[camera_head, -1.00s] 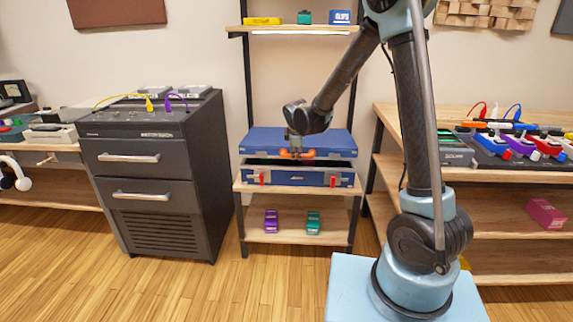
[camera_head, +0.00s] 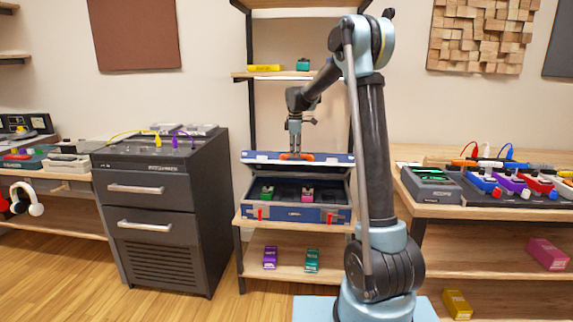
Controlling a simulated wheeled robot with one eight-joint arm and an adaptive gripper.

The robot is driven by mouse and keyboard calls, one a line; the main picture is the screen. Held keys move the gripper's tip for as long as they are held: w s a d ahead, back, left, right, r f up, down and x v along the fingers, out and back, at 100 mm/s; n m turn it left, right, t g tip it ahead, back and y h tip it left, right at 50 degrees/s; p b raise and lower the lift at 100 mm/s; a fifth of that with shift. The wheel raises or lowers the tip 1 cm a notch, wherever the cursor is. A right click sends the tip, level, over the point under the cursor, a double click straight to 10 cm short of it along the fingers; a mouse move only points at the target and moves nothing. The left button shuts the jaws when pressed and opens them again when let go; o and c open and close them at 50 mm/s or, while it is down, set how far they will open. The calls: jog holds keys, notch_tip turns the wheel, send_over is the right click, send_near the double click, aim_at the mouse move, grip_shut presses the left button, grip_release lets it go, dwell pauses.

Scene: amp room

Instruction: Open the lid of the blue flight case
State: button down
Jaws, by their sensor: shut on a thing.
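The blue flight case (camera_head: 328,214) sits on a wooden shelf, with red latches on its front. Its lid (camera_head: 333,158) is raised and tilted back, so the dark inside shows. A green pedal (camera_head: 267,194) and a pink pedal (camera_head: 308,194) stand inside. An orange handle (camera_head: 304,157) is on the lid's front edge. My gripper (camera_head: 295,153) points down from above and is shut on this handle. Its fingertips are small here and partly merge with the handle.
A dark cabinet (camera_head: 160,255) stands close on the left. A wooden bench (camera_head: 480,212) with several colourful pedals stands on the right. An upper shelf (camera_head: 242,75) is above the case. Purple (camera_head: 270,257) and teal (camera_head: 312,260) boxes lie below.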

jog(key=shift+w+r, duration=1.35)
jog(key=shift+d, duration=0.1)
jog(key=c, duration=1.5)
grip_release()
jog(key=shift+w+f, duration=0.15)
jog(key=shift+f, duration=0.05)
jog(key=shift+c, duration=0.2)
jog(key=shift+r, duration=0.1)
notch_tip(320, 180, up, 12)
jog(key=s, duration=0.1)
